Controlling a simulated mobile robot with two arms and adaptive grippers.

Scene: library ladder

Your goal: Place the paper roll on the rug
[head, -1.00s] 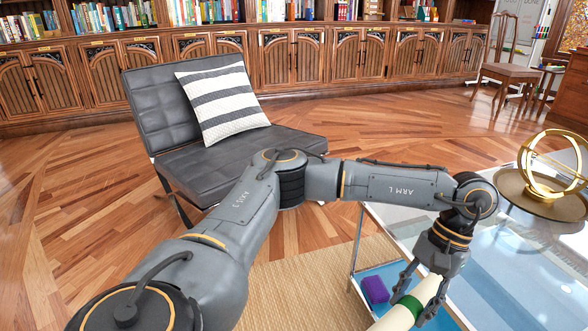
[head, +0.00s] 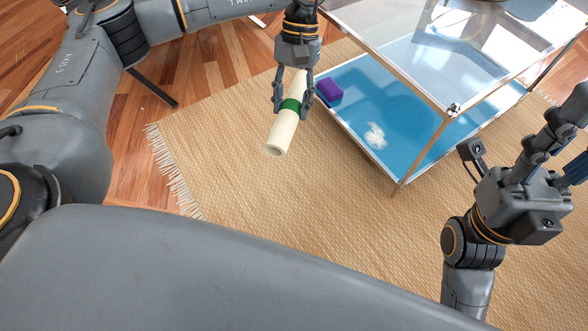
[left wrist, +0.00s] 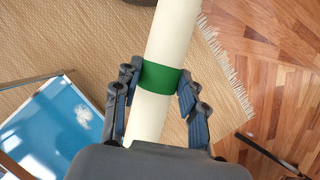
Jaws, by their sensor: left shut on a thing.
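The paper roll (head: 282,131) is a cream tube with a green band around its middle. My left gripper (head: 293,103) is shut on it at the green band and holds it tilted above the rug (head: 240,205). In the left wrist view the roll (left wrist: 172,40) passes between the two fingers of the gripper (left wrist: 158,90). The rug is tan and woven with a fringed left edge, and it also shows in the left wrist view (left wrist: 60,40). My right gripper (head: 562,145) is at the right; its fingers point up and I cannot tell its opening.
A glass-topped table with a blue lower shelf (head: 400,140) stands on the rug, just right of the roll. A purple block (head: 329,90) and a white crumpled thing (head: 376,135) are on that shelf. The rug left of and in front of the table is clear.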

